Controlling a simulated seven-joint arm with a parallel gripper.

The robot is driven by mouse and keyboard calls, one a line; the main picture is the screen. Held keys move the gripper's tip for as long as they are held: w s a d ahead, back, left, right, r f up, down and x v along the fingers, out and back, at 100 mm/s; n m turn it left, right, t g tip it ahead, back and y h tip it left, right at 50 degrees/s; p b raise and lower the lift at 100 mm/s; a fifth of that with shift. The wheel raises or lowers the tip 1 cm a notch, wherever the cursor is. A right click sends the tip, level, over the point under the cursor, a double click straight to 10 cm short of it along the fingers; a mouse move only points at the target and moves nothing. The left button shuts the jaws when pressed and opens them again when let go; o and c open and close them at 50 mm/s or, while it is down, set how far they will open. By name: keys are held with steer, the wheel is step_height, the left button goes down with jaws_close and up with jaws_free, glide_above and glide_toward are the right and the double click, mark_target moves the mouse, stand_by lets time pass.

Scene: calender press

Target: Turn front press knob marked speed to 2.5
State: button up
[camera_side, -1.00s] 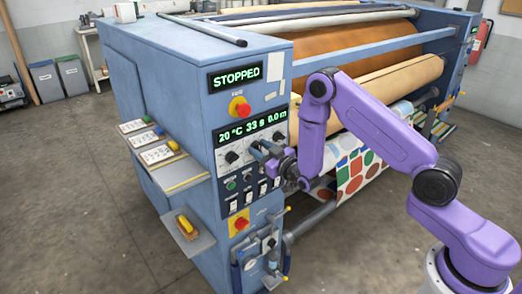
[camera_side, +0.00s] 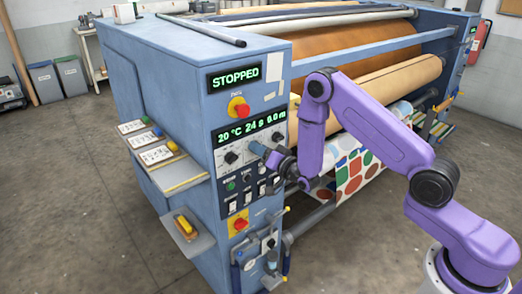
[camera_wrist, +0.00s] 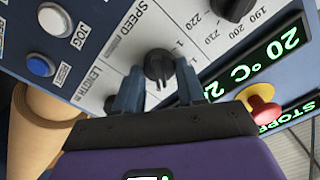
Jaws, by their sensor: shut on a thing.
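The SPEED knob (camera_wrist: 158,64) is a black dial on the white control panel. Its printed label shows upside down and tilted in the wrist view; the pointer position against the scale is not readable. My gripper (camera_wrist: 158,82) has its two blue-grey fingers on either side of this knob and is shut on it. In the side view my gripper (camera_side: 262,152) reaches the panel's right part and hides the knob. The green display (camera_side: 249,131) above the panel reads 20 °C, 24 s, 0.0 m. The upper display (camera_side: 235,77) reads STOPPED.
Another black knob (camera_side: 231,157) sits left of my gripper. A red and yellow emergency button (camera_side: 239,108) is above the panel, and a red and yellow switch (camera_side: 239,224) is below. A blue button (camera_wrist: 40,66) and a white JOG button (camera_wrist: 54,19) show near my fingers.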

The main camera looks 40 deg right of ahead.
steer(key=shift+m, duration=0.6)
steer(key=o, duration=1)
steer(key=shift+s, duration=0.1)
steer(key=shift+s, duration=3.7)
